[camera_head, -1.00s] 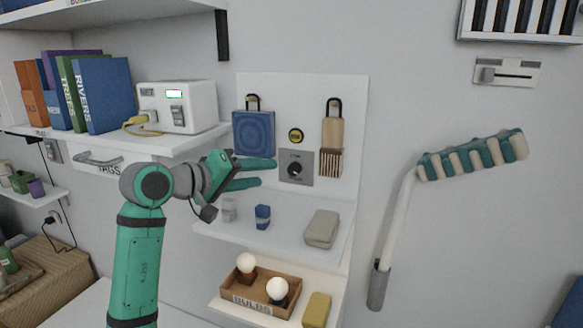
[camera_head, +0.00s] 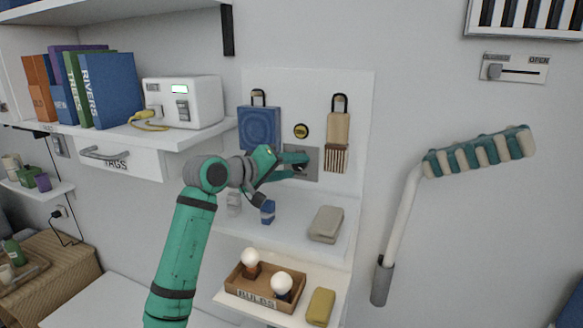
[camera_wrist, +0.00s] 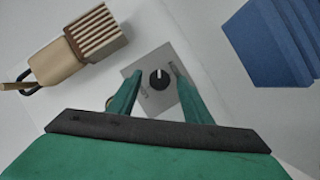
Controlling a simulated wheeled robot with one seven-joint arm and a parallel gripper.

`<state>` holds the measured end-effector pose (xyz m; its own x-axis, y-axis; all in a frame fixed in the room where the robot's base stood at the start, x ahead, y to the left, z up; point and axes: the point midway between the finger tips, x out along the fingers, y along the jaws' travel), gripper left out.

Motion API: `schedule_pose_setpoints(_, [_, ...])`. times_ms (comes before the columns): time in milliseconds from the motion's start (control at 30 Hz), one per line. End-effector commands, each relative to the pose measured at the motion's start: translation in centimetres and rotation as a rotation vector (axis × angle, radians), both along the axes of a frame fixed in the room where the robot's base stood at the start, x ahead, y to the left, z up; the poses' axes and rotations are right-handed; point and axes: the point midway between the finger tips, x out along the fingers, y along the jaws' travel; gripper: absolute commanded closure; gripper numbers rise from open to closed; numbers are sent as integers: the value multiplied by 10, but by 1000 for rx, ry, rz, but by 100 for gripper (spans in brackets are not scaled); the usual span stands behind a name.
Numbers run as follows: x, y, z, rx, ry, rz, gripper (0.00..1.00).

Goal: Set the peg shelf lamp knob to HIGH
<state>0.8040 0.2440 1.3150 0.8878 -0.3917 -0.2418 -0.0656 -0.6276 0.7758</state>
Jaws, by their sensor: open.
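The lamp knob (camera_wrist: 159,79) is a round black dial with a white pointer line on a grey square plate (camera_wrist: 150,107) in the wrist view. The plate's lettering is too small to read. The plate also shows on the white peg panel in the head view (camera_head: 312,177), where my gripper mostly covers the knob. My gripper (camera_wrist: 151,74) is open, with one green finger on each side of the knob and gaps between the fingers and the dial. The fingertips in the head view (camera_head: 304,163) are close to the plate; contact cannot be told.
A blue block (camera_head: 258,128) hangs left of the plate and a wooden brush (camera_head: 337,137) hangs right. A yellow round badge (camera_head: 301,131) is above. The shelf below holds a small blue item (camera_head: 267,212) and a beige block (camera_head: 326,224). Bulbs sit in a box (camera_head: 248,298) lower down.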

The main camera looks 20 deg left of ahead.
Motion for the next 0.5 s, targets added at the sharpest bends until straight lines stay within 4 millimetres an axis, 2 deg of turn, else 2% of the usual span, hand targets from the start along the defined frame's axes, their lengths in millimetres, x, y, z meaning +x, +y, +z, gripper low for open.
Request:
schedule_pose_setpoints(67, [0, 0, 0, 0, 0, 0, 55])
schedule_pose_setpoints(100, [0, 0, 0, 0, 0, 0, 59])
schedule_pose_setpoints(200, [0, 0, 0, 0, 0, 0, 83])
schedule_pose_setpoints(267, [0, 0, 0, 0, 0, 0, 96])
schedule_pose_setpoints(500, [0, 0, 0, 13, 0, 0, 96])
